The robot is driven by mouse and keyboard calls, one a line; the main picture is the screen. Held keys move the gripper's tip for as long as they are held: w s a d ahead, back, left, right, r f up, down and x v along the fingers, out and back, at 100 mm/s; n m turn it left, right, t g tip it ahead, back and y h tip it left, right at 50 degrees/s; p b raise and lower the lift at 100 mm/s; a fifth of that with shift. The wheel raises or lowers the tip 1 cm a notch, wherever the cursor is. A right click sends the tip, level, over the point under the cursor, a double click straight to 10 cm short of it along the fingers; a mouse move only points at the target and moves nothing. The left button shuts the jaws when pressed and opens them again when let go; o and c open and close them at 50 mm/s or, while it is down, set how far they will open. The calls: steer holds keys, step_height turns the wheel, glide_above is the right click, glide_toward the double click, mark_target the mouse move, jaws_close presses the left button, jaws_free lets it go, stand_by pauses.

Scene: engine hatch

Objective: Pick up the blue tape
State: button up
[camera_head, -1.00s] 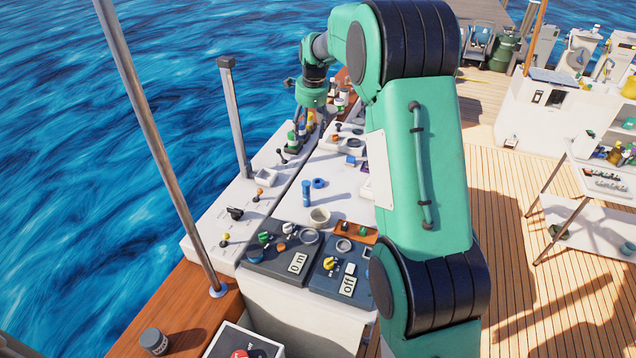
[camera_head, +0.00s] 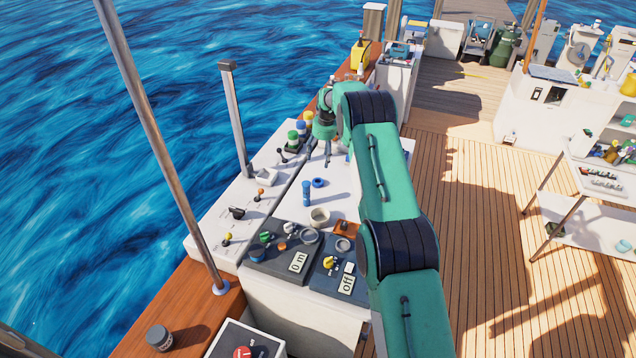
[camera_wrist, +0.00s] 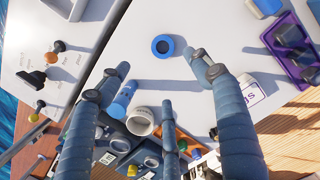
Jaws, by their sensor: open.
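The blue tape (camera_head: 319,183) is a small blue ring lying flat on the white hatch top (camera_head: 340,205). In the wrist view the blue tape (camera_wrist: 154,50) lies at upper centre, with its dark hole showing. My gripper (camera_head: 327,157) is above the white top, behind the tape in the head view, pointing down. In the wrist view my gripper (camera_wrist: 157,65) is open and empty, its fingers spread on both sides of the tape in the picture. The fingers appear apart from the tape.
A blue cylinder (camera_wrist: 123,99) and a whitish cup (camera_wrist: 141,120) stand near the tape. A purple tray (camera_wrist: 283,62) with dark items is at the right. Control panels with knobs (camera_head: 329,262) lie at the front. Levers (camera_head: 237,213) line the left.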

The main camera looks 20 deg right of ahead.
steer(key=shift+w+d+f, duration=0.15)
steer(key=shift+d+f, duration=0.15)
steer(key=shift+f, duration=0.45)
steer(key=shift+f, duration=0.1)
glide_above(318, 181)
steer(key=shift+s+d+f+p, duration=0.1)
steer(key=shift+s+f+p, duration=0.05)
steer(key=shift+f, duration=1.25)
steer(key=shift+s+d+f+p, duration=0.1)
steer(key=shift+f+p, duration=0.05)
steer(key=shift+f, duration=1.25)
steer(key=shift+s+d+f+p, duration=0.1)
steer(key=shift+s+f+p, duration=0.05)
steer(key=shift+f, duration=1.25)
steer(key=shift+f, duration=0.15)
steer(key=shift+w+a+f+p, duration=0.1)
steer(key=shift+w+f+p, duration=0.1)
steer(key=shift+f, duration=0.6)
steer(key=shift+w+a+f+p, duration=0.1)
steer(key=shift+f+p, duration=0.05)
steer(key=shift+f, duration=0.65)
steer(key=shift+w+f+p, duration=0.1)
steer(key=shift+f+p, duration=0.1)
steer(key=shift+f, duration=0.6)
